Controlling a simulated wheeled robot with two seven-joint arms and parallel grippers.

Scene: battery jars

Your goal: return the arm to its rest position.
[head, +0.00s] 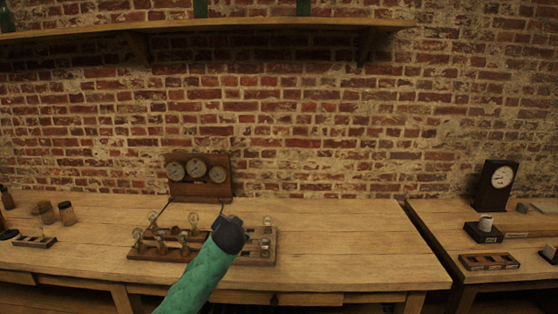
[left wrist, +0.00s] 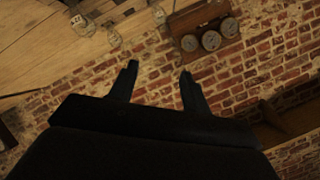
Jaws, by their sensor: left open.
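My left arm, in a green sleeve, comes up from the bottom of the head view. It ends in a black wrist (head: 230,235) in front of the bulb boards, and the fingers are hidden there. In the left wrist view my left gripper (left wrist: 158,72) is open, with two dark fingers apart and nothing between them. Beyond the fingers are the brick wall and a wooden panel with three round dials (left wrist: 190,18). My right gripper is not in view.
The dial panel (head: 198,176) stands at the back of the wooden bench (head: 345,240). A board with glass bulbs (head: 150,252) lies in front of it, partly hidden by my arm. Small jars (head: 67,213) stand at the left. A clock (head: 496,185) stands on the right bench.

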